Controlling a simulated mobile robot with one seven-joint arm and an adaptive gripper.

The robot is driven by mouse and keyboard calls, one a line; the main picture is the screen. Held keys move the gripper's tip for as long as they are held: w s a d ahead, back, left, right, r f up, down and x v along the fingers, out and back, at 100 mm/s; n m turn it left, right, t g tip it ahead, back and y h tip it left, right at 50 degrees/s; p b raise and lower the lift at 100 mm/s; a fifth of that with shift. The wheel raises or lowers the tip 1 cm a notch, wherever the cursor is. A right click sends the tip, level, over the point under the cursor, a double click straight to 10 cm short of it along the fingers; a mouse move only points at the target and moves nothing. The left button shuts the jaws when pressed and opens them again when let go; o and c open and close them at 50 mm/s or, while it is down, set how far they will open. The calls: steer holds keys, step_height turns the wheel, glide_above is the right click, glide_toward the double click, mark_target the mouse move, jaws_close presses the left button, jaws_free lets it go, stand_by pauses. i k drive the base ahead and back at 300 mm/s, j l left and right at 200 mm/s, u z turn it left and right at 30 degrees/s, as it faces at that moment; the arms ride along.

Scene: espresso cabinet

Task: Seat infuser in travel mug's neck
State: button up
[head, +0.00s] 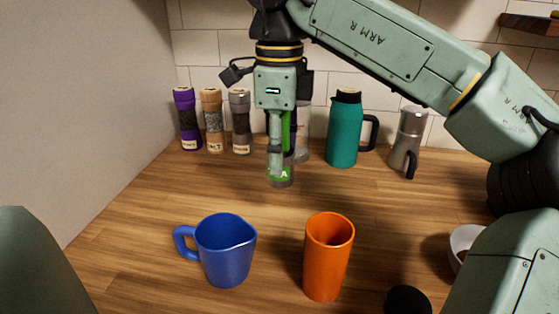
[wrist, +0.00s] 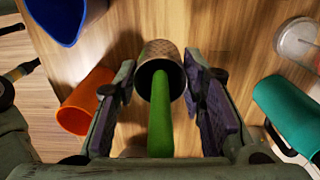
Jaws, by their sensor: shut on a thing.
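My gripper (head: 280,150) hangs over the counter behind the cups and is shut on the infuser. In the wrist view the infuser (wrist: 159,50) shows as a round, brownish metal cup with a green bar (wrist: 160,130) running toward the camera. It lies between the two fingers. The travel mug looks to be the tall orange open-topped cup (head: 325,262), upright in front and to the right of my gripper. It also shows in the wrist view (wrist: 80,108), left of the fingers.
A blue pitcher (head: 227,255) stands left of the orange cup. A teal jug (head: 342,135), a metal pot (head: 408,140) and spice jars (head: 212,125) stand along the back. A white bowl (head: 462,240) is at right.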

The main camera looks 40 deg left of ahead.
mark_target(330, 236)
steer(key=k+l, duration=1.2)
steer(key=k, duration=0.1)
